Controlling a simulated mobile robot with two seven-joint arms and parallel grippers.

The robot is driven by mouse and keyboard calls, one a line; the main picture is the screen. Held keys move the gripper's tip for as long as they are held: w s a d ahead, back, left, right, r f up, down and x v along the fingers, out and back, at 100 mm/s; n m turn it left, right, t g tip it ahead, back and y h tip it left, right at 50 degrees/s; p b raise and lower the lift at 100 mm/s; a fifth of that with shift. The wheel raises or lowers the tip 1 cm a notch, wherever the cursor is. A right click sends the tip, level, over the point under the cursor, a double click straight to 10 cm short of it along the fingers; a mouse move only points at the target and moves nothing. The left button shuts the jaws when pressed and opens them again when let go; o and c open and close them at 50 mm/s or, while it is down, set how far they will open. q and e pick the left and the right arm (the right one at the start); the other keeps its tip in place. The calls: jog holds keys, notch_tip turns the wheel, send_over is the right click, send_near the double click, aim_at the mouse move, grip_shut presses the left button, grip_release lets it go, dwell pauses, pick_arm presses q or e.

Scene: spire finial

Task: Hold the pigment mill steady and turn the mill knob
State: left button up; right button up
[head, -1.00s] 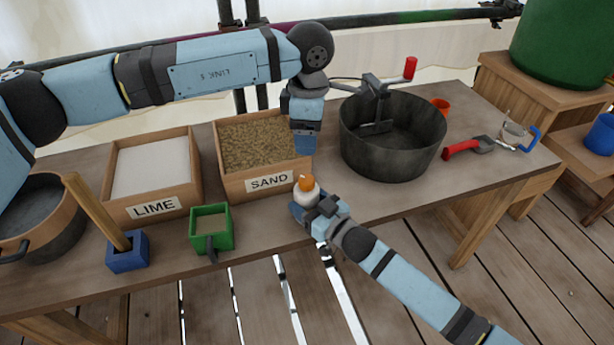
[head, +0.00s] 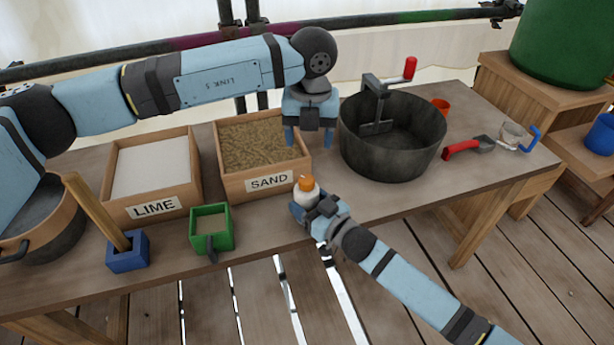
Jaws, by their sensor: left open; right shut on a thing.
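The pigment mill (head: 306,194) is a small white body with an orange mill knob (head: 307,184) on top. It stands upright at the front edge of the bench, in front of the sand box. My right gripper (head: 305,206) is shut on the white body from the front right. My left gripper (head: 308,142) is open and empty, pointing down above the bench between the sand box and the dark pot, behind and above the mill. The lower part of the mill is partly hidden by my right gripper.
The sand box (head: 223,184) and lime box (head: 121,212) stand left of the mill, with a green scoop (head: 228,236) in front. A dark pot (head: 363,160) with a red-handled crank (head: 410,68) stands to the right. A red-handled trowel (head: 460,149) lies farther right.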

aim_at(307, 178)
pick_arm(q)
jog(key=f, duration=1.1)
jog(key=shift+a+f, duration=0.2)
jog(key=c, duration=0.9)
